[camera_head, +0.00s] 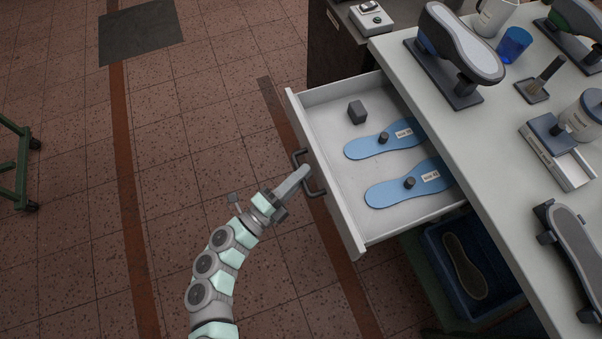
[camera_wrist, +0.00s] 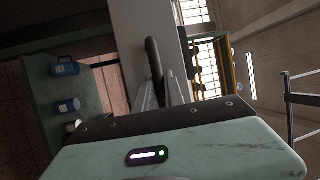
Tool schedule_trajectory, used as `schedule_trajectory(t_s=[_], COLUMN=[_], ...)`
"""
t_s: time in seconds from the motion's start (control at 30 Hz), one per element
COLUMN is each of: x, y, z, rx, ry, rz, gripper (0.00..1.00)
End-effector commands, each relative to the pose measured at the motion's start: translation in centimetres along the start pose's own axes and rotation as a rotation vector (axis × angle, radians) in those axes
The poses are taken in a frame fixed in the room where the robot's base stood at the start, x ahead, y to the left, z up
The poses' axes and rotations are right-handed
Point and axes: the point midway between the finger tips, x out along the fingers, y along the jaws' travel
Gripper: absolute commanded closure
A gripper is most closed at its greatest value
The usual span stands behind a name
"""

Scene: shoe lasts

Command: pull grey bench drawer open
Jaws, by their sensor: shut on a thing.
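The grey bench drawer (camera_head: 325,191) stands pulled out from under the bench top in the head view. Its dark bar handle (camera_head: 308,175) is on the front panel. My gripper (camera_head: 305,172) is shut on the handle at the drawer front. In the wrist view the handle (camera_wrist: 154,62) runs up from between my gripper fingers (camera_wrist: 160,93), close to the pale drawer front (camera_wrist: 135,35). Inside the drawer lie two blue insole shapes (camera_head: 384,139) (camera_head: 410,184) with dark knobs and labels, and a small dark block (camera_head: 357,112). The drawer's rear is hidden under the bench top.
A blue crate (camera_head: 470,275) with a sole sits below the drawer. A green frame (camera_head: 20,170) stands far left. The tiled floor before the drawer is clear except for my arm.

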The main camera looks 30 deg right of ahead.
Motion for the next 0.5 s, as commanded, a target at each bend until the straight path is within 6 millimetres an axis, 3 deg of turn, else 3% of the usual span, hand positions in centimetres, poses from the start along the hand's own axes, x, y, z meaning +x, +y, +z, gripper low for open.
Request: schedule_trajectory(t_s=[0.03, 0.07, 0.3, 0.5], x=[-0.08, -0.08, -0.03, -0.02], y=[0.2, 0.2, 0.11, 0.07], z=[0.06, 0.06, 0.02, 0.01], rx=[0.0, 0.0, 0.0, 0.0], ry=[-0.003, -0.003, -0.001, -0.001], rz=[0.004, 0.004, 0.002, 0.001], gripper=[1.0, 0.84, 0.65, 0.65])
